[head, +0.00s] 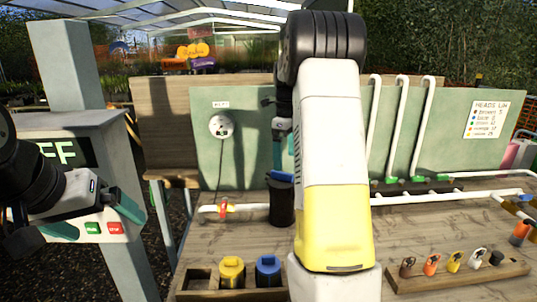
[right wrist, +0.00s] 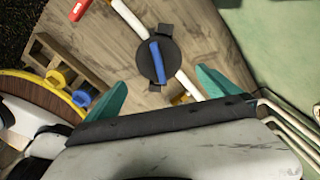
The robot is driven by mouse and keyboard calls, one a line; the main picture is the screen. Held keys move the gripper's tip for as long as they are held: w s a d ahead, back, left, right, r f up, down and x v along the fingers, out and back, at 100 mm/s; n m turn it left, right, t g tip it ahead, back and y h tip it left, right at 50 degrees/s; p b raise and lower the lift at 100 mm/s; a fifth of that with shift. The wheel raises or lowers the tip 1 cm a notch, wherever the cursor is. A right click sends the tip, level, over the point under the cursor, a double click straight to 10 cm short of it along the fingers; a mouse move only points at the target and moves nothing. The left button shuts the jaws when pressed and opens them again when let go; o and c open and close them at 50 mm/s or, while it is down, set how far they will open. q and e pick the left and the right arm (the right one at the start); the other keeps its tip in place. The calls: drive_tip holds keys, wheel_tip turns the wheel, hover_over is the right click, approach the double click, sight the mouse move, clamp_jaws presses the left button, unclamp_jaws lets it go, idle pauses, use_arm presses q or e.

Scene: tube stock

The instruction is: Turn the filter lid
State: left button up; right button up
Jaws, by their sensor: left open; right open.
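The filter is a black canister (head: 281,208) standing on the wooden bench in line with a white pipe. Its round black lid (right wrist: 147,67) with a raised blue bar (right wrist: 157,62) shows from above in the right wrist view. My right gripper (head: 283,152) is above the filter, fingers pointing down, partly hidden by my right arm in the head view. My left gripper (head: 97,218) is open and empty at the left, in front of the control box.
The control box (head: 60,128) has a lit display ending in "FF" and green and red buttons. A red valve handle (head: 223,208) sits on the pipe left of the filter. Yellow (head: 231,271) and blue (head: 267,271) capped parts stand in a wooden rack (head: 197,281). A rack of coloured heads (head: 459,279) lies right.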

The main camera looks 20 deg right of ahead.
sight(284, 173)
wheel_tip(284, 173, down, 8)
drive_tip(key=shift+r, duration=0.25)
drive_tip(key=shift+c, duration=0.2)
drive_tip(key=c, duration=1.2)
drive_tip(key=m, duration=0.4)
drive_tip(key=shift+s+a, duration=0.1)
drive_tip(key=shift+a, duration=0.05)
